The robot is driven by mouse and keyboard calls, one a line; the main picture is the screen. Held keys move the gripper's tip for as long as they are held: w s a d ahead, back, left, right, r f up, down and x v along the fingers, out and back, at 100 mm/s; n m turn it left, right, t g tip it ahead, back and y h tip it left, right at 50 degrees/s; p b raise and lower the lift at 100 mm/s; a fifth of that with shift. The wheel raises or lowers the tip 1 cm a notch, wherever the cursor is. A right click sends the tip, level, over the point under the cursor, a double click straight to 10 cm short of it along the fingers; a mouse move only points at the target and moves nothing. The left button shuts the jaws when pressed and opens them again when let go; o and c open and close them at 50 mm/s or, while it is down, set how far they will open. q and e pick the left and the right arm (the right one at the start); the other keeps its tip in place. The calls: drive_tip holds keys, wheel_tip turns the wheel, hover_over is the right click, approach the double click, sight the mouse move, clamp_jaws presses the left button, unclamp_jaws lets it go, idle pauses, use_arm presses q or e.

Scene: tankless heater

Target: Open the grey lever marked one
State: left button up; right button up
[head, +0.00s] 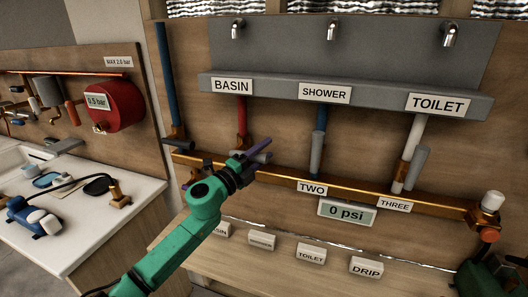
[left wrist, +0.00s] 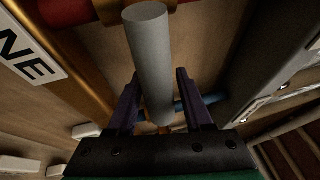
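The grey lever (left wrist: 152,60) is a plain cylinder in the left wrist view, beside a white label (left wrist: 28,50) whose visible letters read "NE". In the head view my left gripper (head: 262,152) is at the copper pipe below the BASIN sign and hides this lever and its label. In the left wrist view the two dark purple fingers of the left gripper (left wrist: 157,100) stand apart, one on each side of the lever, with gaps showing. A dark and green part of my right arm shows at the lower right of the head view; its fingers are not clear.
Other grey levers stand at labels TWO (head: 312,187) and THREE (head: 393,205). A gauge (head: 346,212) reads 0 psi. Several small label blocks stand on the wooden bench (head: 290,275) below. A white counter (head: 80,215) with a pump is at left.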

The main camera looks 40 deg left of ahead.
use_arm(q)
clamp_jaws()
idle(1.2)
